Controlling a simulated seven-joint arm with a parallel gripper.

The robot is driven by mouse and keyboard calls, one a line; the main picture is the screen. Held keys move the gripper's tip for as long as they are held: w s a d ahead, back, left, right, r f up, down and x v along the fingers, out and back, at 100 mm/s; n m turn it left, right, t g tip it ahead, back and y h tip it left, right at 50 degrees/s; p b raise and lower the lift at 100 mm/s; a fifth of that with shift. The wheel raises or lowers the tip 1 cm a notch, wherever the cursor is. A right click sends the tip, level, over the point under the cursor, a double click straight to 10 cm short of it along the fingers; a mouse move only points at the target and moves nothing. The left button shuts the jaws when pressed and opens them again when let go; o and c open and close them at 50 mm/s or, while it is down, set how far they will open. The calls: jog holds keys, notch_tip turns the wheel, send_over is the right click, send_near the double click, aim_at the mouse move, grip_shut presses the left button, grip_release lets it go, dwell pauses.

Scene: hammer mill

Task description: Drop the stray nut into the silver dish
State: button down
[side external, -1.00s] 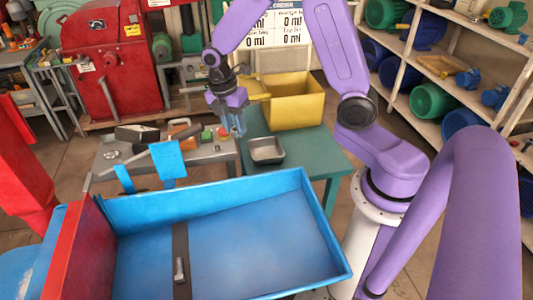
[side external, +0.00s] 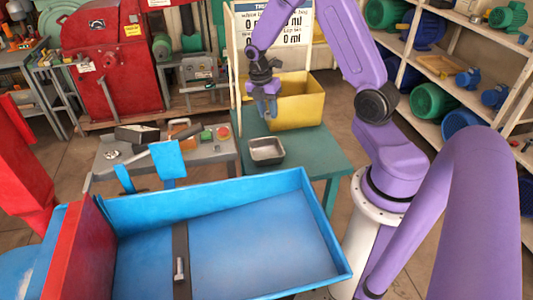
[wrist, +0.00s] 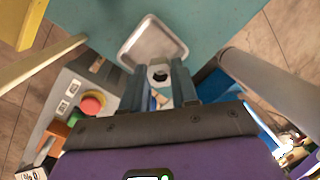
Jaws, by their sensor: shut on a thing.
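The silver dish (side external: 267,151) sits on the teal table; it is a shallow, square metal tray, and in the wrist view it shows (wrist: 152,38) just beyond the fingertips. My gripper (side external: 266,112) hangs above the table, in front of the yellow bin in the side view and above the dish in the picture. In the wrist view its two fingers are shut on the nut (wrist: 158,73), a small dark and pale ring between the tips. The nut is too small to make out in the side view. The dish's visible floor looks empty.
The yellow bin (side external: 299,103) stands on the teal table (side external: 318,146) behind the dish. A grey bench (side external: 215,151) with red and green buttons is to the left. A large blue tray (side external: 250,235) fills the front. A pale post (side external: 238,105) stands nearby.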

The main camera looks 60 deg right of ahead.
jog(key=shift+f, duration=3.05)
jog(key=c, duration=0.8)
grip_release()
jog(key=r, duration=0.5)
jog(key=w+a+r, duration=0.1)
jog(key=r, duration=0.5)
jog(key=w+a+r, duration=0.1)
jog(key=r, duration=0.5)
jog(key=shift+w+r, duration=0.1)
